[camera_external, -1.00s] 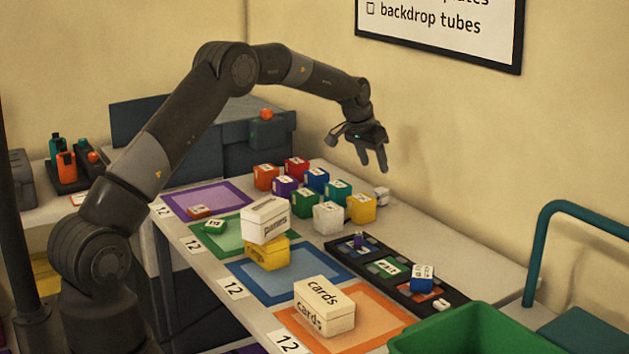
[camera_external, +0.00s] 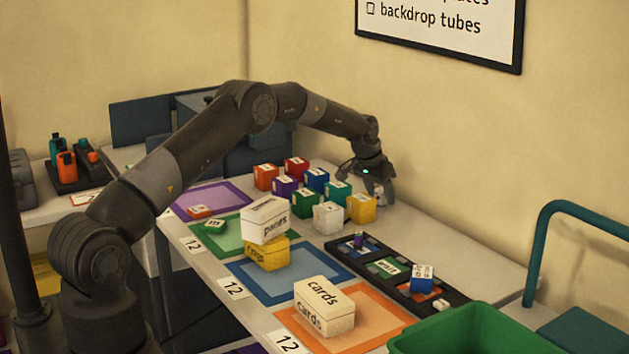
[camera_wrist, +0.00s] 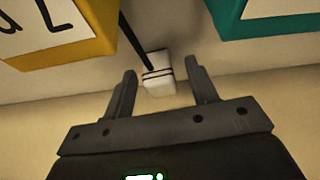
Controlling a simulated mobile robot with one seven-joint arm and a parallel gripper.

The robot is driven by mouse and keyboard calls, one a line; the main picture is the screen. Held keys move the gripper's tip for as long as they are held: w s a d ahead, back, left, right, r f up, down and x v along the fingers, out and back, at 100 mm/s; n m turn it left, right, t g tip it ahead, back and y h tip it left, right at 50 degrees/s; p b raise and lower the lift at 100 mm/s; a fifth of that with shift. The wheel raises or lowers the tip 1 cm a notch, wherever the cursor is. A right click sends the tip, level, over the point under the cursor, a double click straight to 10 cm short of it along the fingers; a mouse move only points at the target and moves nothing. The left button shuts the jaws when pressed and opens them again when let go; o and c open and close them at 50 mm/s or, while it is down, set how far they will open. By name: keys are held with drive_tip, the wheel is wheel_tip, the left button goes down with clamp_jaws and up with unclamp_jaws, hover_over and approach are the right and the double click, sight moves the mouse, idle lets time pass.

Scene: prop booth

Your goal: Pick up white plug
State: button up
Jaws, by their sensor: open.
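The white plug (camera_wrist: 158,78) shows in the wrist view as a small white block with dark bands and a dark cord running up and to the left. It lies on the table just beyond and between my open fingertips. My gripper (camera_wrist: 158,85) is open and empty, with one finger to each side of the plug. In the external view my gripper (camera_external: 378,196) is low over the far side of the table, behind the yellow cube. It hides most or all of the plug there.
A yellow cube (camera_external: 361,208) stands close to my gripper, and a teal cube (camera_external: 338,192) is near it. Several other coloured cubes stand to the left. A black tray (camera_external: 450,300) and a green bin (camera_external: 480,335) are at the front right. The wall (camera_external: 440,150) is close behind.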

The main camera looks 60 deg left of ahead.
drive_tip(key=shift+w+f, duration=0.1)
drive_tip(key=shift+f, duration=0.1)
drive_tip(key=shift+c, duration=0.2)
drive_tip(key=c, duration=1)
drive_tip(key=shift+r, duration=0.1)
drive_tip(key=shift+c, duration=0.2)
